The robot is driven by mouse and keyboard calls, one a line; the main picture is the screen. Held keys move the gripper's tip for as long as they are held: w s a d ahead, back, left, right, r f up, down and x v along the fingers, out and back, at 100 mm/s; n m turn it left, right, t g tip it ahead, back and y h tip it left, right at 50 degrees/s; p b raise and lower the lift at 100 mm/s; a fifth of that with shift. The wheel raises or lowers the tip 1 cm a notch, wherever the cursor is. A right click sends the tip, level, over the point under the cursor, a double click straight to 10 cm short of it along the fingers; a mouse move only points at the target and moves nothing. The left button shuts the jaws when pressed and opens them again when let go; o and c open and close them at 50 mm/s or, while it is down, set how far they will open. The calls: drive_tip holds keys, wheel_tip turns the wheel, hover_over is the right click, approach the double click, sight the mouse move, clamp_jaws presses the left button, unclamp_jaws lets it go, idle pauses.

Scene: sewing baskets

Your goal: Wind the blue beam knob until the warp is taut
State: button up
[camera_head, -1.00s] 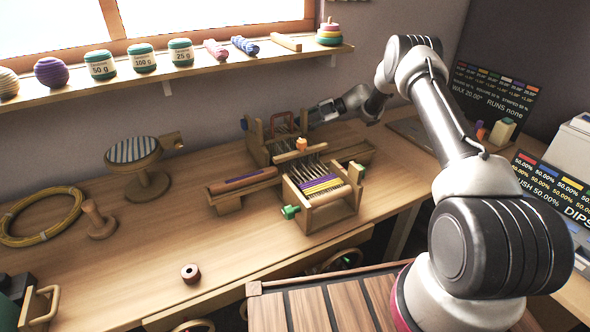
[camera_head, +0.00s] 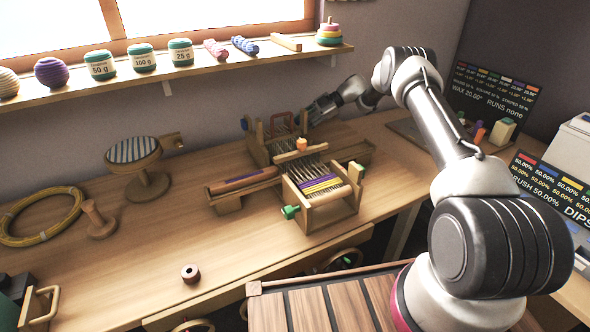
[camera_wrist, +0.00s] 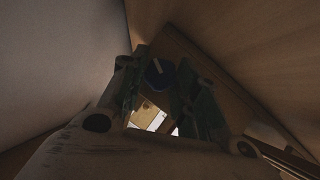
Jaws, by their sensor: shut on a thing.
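The small wooden loom (camera_head: 322,210) stands on the bench, with purple and yellow warp threads (camera_head: 320,186) at its front; I cannot tell how taut they are. The blue beam knob (camera_wrist: 161,76) shows in the wrist view with a pale stripe on its face. My gripper (camera_wrist: 160,84) has a finger on each side of it and is shut on it. In the head view my gripper (camera_head: 313,112) is at the loom's back right end, and the blue knob is hidden there. A green knob (camera_head: 290,212) sits at the loom's front left corner.
A wall shelf (camera_head: 215,66) with yarn and jars runs above the bench. The front middle of the bench is mostly clear.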

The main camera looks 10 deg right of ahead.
drive_tip(key=shift+w+m+g+h, duration=0.1)
drive_tip(key=shift+m+g+h, duration=0.2)
drive_tip(key=shift+m+g, duration=0.15)
drive_tip(key=o, duration=0.7)
drive_tip(key=shift+w+d, duration=0.3)
drive_tip(key=shift+d, duration=0.55)
drive_tip(key=shift+w+d, duration=0.3)
drive_tip(key=shift+d, duration=0.6)
drive_tip(key=shift+w+d, duration=0.3)
drive_tip(key=shift+d, duration=0.75)
drive_tip(key=shift+s+d, duration=0.1)
drive_tip(key=shift+d, duration=0.05)
